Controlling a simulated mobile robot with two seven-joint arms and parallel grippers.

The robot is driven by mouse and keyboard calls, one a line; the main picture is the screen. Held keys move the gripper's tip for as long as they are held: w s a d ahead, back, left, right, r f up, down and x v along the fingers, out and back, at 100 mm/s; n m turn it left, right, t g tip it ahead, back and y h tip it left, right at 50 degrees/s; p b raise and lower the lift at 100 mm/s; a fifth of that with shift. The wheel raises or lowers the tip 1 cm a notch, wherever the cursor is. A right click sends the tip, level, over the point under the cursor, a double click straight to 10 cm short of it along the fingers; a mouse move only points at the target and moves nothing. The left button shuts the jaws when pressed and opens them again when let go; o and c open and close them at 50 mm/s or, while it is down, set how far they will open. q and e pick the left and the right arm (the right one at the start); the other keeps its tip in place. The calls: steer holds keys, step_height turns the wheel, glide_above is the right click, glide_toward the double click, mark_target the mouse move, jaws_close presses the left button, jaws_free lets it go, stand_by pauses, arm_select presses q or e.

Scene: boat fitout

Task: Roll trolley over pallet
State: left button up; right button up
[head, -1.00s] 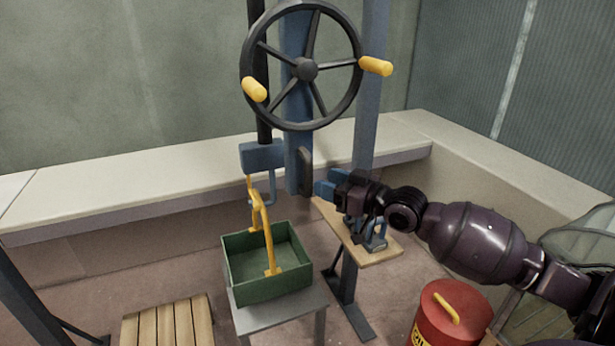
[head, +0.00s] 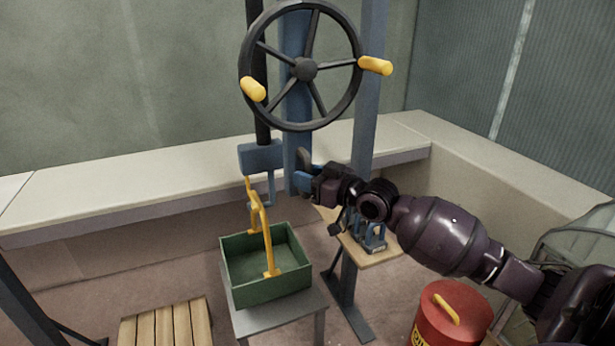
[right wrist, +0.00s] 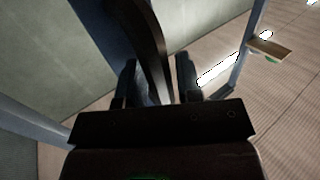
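The pallet (head: 165,322) lies on the floor at the lower left, made of pale wooden slats. A blue block (head: 261,157) with a hook hangs on a black rod. The hook is close to the yellow handle (head: 264,225) of a green box (head: 268,290); I cannot tell whether they touch. I cannot make out a trolley for sure. My right gripper (head: 306,182) is at a dark lever (head: 303,157) on the blue post. In the right wrist view its fingers (right wrist: 155,78) stand apart on both sides of the dark lever (right wrist: 153,45), with gaps showing. My left gripper is out of view.
A black handwheel (head: 305,68) with yellow grips is above the lever. The green box stands on a grey stand (head: 280,318). A red drum (head: 447,315) is at the lower right. A wooden shelf (head: 385,255) holds small blue parts. A pale ledge (head: 120,200) runs along the wall.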

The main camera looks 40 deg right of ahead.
jaws_close()
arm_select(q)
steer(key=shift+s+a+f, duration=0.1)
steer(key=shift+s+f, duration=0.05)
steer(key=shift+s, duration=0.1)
